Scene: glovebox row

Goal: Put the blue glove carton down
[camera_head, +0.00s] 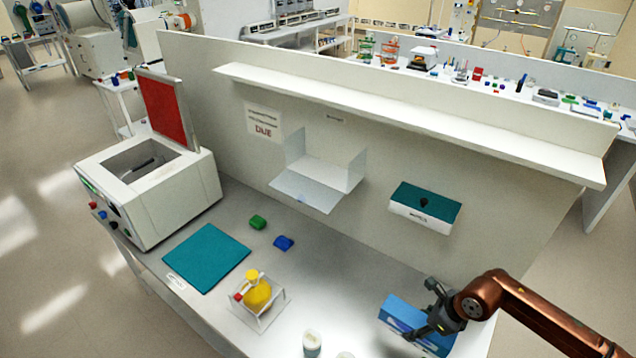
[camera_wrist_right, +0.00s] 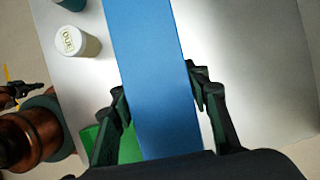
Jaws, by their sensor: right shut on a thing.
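The blue glove carton (camera_head: 400,322) is at the front right of the bench in the head view. My right gripper (camera_head: 438,318) is shut on it. In the right wrist view the carton (camera_wrist_right: 160,80) runs as a long blue band between the two fingers of this gripper (camera_wrist_right: 158,98). Whether its underside touches the bench cannot be told. A copper arm with a dark end, which looks like my left gripper (camera_wrist_right: 18,94), shows at the left of the wrist view; its fingers are unclear. The left gripper is not in the head view.
A white labelled bottle (camera_wrist_right: 78,42) stands beside the carton. A green thing (camera_wrist_right: 100,142) shows near the left finger. A clear stand with a yellow object (camera_head: 258,292), a teal mat (camera_head: 208,257) and a teal-topped box (camera_head: 424,203) are farther left or behind. Bare bench lies between.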

